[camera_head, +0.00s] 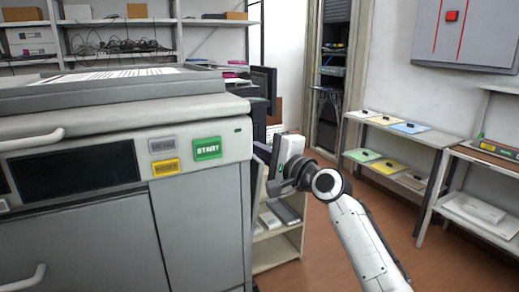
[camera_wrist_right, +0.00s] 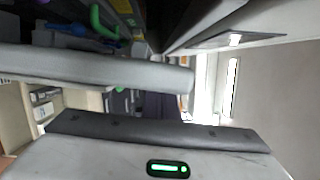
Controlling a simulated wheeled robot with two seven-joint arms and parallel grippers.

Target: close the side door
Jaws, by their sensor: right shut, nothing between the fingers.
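The large grey machine (camera_head: 200,215) fills the left of the head view, with its right side turned mostly away. A thin pale edge (camera_head: 262,152) shows just beyond its right corner; it may be the side door, mostly hidden. My right gripper (camera_head: 275,158) is beside that corner, shut and empty. In the right wrist view, a long grey bar (camera_wrist_right: 95,68), perhaps the side door's edge, crosses in front of dark machine innards with a green lever (camera_wrist_right: 100,22). Whether the gripper touches the door cannot be told. My left gripper is out of view.
A low shelf unit (camera_head: 278,250) stands just behind my right gripper. Shelves with coloured trays (camera_head: 385,150) line the right wall, below a grey wall box (camera_head: 466,35).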

